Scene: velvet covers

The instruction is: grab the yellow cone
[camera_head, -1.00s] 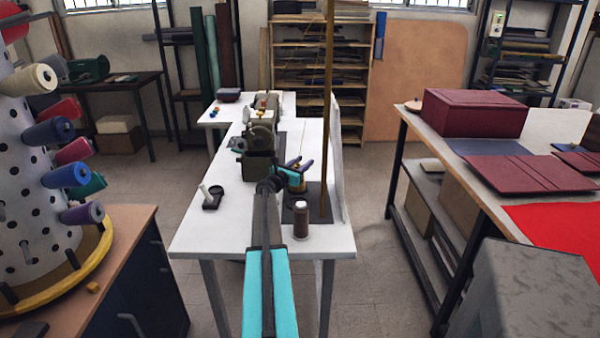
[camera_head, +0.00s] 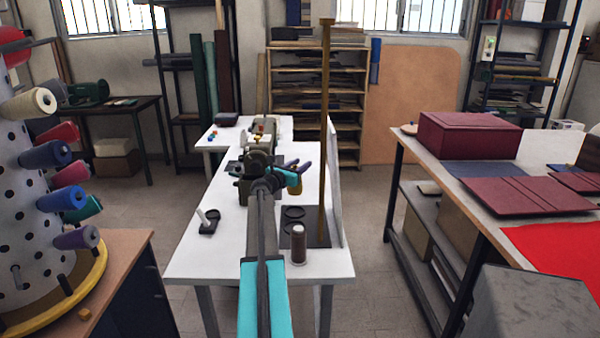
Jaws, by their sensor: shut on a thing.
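The yellow cone (camera_head: 295,187) is small in view and partly covered by my gripper (camera_head: 298,178). My gripper is shut on it and holds it above the white table (camera_head: 190,262). My teal arm reaches forward over the table from the bottom of the picture. Dark round holders (camera_head: 293,213) show bare just below the cone. The far side of the cone is hidden.
A brown thread cone (camera_head: 299,244) stands at the table's front right. A tall brass-coloured post (camera_head: 325,130) rises close to the right of my gripper. A sewing machine (camera_head: 258,165) stands behind and left.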

